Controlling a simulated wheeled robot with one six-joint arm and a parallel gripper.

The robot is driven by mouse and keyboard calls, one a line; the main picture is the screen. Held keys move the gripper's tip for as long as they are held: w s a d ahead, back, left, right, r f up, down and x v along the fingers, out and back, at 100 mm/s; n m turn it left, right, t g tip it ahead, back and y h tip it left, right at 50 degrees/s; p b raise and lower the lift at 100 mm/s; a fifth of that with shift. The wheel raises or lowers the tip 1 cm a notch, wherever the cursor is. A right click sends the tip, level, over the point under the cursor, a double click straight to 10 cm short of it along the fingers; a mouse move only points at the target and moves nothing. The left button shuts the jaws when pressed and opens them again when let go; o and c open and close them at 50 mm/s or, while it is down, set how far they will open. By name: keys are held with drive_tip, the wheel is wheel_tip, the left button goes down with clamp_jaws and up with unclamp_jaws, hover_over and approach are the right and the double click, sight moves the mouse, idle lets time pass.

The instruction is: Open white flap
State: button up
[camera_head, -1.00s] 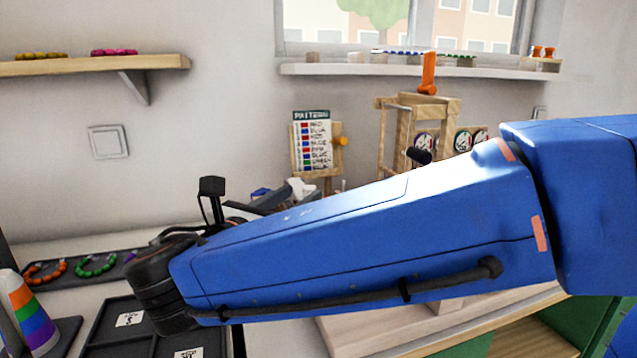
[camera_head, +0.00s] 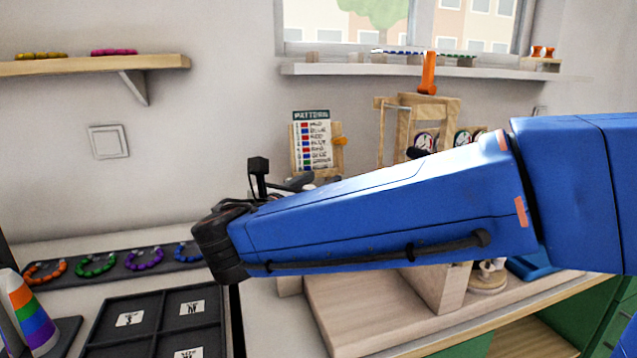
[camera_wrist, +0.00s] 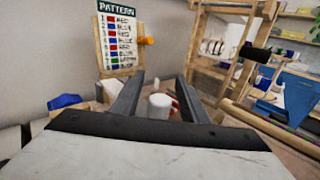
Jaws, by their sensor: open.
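My gripper (camera_wrist: 158,98) is open in the wrist view, its two dark fingers apart. A small white cylinder-like piece (camera_wrist: 160,104) shows between the fingers, beyond them; I cannot tell whether it is the white flap. No white flap can be clearly made out. In the head view my blue arm crosses the middle and mostly hides the gripper. A wooden frame (camera_head: 428,102) with round dials stands behind the arm; it also shows at the upper right of the wrist view (camera_wrist: 196,40).
A pattern board (camera_head: 312,140) stands left of the frame, close ahead of my gripper. A dark compartment tray (camera_head: 150,312), a strip of bead rings (camera_head: 72,276) and a striped cone (camera_head: 30,312) lie left. A pale wooden base (camera_head: 345,315) sits below my arm.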

clamp_jaws()
